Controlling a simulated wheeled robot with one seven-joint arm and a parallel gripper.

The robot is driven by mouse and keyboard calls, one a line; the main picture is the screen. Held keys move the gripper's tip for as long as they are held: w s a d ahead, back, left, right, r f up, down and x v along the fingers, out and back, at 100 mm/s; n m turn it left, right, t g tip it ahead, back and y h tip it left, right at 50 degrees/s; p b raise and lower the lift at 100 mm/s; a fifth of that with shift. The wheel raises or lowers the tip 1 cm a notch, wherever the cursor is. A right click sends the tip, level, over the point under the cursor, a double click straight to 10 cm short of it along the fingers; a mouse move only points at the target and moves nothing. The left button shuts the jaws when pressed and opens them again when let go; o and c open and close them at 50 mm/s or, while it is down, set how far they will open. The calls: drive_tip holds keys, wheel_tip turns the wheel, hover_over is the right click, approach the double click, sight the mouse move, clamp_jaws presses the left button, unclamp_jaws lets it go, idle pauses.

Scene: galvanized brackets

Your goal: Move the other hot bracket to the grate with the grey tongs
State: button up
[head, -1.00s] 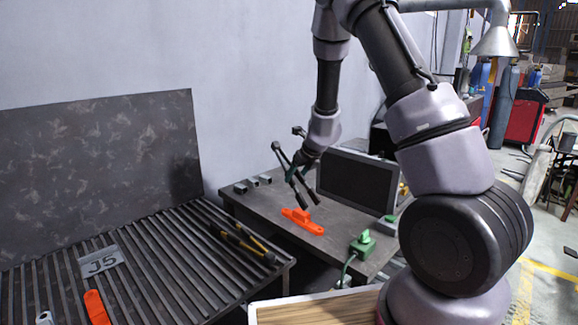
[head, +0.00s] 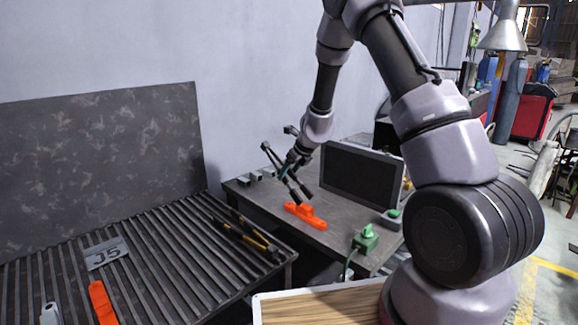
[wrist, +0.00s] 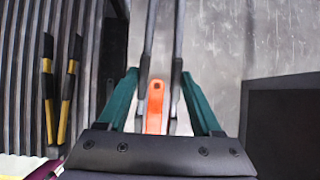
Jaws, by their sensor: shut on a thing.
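My gripper (head: 299,167) is shut on the grey tongs, whose two arms (wrist: 148,45) show between the green fingers in the wrist view. The tongs slant down, with their tips close above an orange bracket (head: 305,215) on the dark table. That bracket also shows between the fingers in the wrist view (wrist: 155,105). I cannot tell whether the tips touch it. Another orange bracket (head: 102,303) lies on the slatted grate (head: 180,270) at the left, near the J5 plate (head: 107,253).
Black-and-yellow tongs (head: 246,238) lie on the grate's right side. A dark panel (head: 360,175) stands behind the bracket on the table. Green-topped boxes (head: 365,240) sit to the right. Small grey blocks (head: 254,178) lie at the table's back left. The grate's middle is clear.

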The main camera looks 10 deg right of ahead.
drive_tip(key=shift+f, duration=2.7)
drive_tip(key=shift+o, duration=0.3)
clamp_jaws()
drive_tip(key=shift+r, duration=0.15)
drive_tip(key=shift+r, duration=1.45)
wheel_tip(320, 180, up, 9)
